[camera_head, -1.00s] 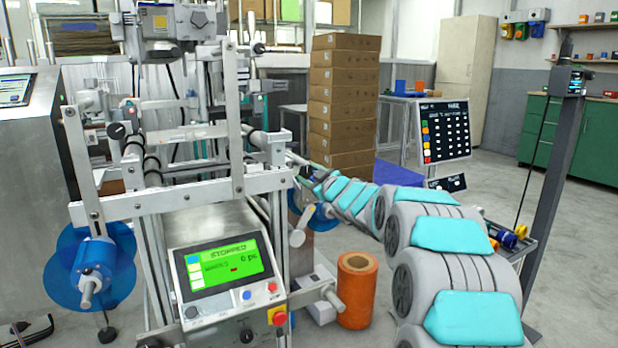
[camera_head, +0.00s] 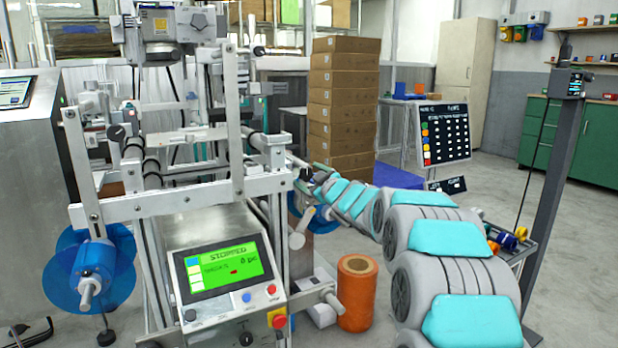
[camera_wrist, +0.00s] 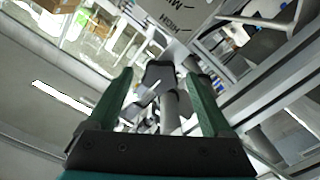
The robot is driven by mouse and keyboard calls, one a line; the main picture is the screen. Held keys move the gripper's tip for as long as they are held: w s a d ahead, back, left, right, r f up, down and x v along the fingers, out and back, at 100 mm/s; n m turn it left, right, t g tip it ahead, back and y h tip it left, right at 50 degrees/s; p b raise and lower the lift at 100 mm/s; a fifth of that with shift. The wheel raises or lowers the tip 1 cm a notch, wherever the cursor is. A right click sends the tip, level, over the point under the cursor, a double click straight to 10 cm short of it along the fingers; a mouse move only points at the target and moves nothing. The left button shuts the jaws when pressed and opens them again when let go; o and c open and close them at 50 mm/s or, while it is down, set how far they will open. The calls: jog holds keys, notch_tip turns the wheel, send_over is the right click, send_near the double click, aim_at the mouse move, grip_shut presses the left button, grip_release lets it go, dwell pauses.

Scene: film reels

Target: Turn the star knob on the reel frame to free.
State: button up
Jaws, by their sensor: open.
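In the wrist view a dark lobed knob (camera_wrist: 160,74) shows ahead, between the fingertips of my gripper (camera_wrist: 160,88). The green fingers stand apart on either side of it, and the gripper is open with nothing held. I cannot tell whether the fingertips reach around the knob or touch it. In the head view my arm reaches to the right side of the metal reel frame (camera_head: 180,204). A small dark knob (camera_head: 306,174) shows there by the arm's end, where the fingers are too small to make out clearly. The knob's setting cannot be read.
A control panel (camera_head: 222,268) with a green screen reading "STOPPED" sits low on the frame's front. A blue reel (camera_head: 92,268) is at its left. An orange roll (camera_head: 356,290) stands on the floor between frame and arm. Stacked cartons (camera_head: 343,105) stand behind.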

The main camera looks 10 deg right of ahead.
jog(key=v, duration=0.8)
dwell(0.4)
jog(key=s+d+f+m+g+h+p, duration=0.1)
jog(key=s+d+f+m+g+h, duration=0.2)
jog(key=s, duration=0.5)
jog(key=s+f+m+g+h, duration=0.25)
jog(key=s+f, duration=0.25)
jog(key=s, duration=0.3)
jog(key=s+d+f+m+g+h+p, duration=0.1)
jog(key=s+d+f+m+g+h, duration=0.2)
jog(key=s, duration=0.4)
jog(key=s+a+f+g+y, duration=0.1)
jog(key=s+a+f+g, duration=0.1)
jog(key=s, duration=0.9)
jog(key=s+a+f+m+g+y+p, duration=0.1)
jog(key=s+a+f+g, duration=0.2)
jog(key=s, duration=0.9)
jog(key=s+a+f+m+g+y, duration=0.1)
jog(key=s+a+g, duration=0.3)
jog(key=s, duration=0.8)
jog(key=shift+a+f+g, duration=0.25)
jog(key=shift+f+g, duration=0.4)
jog(key=shift+g, duration=0.1)
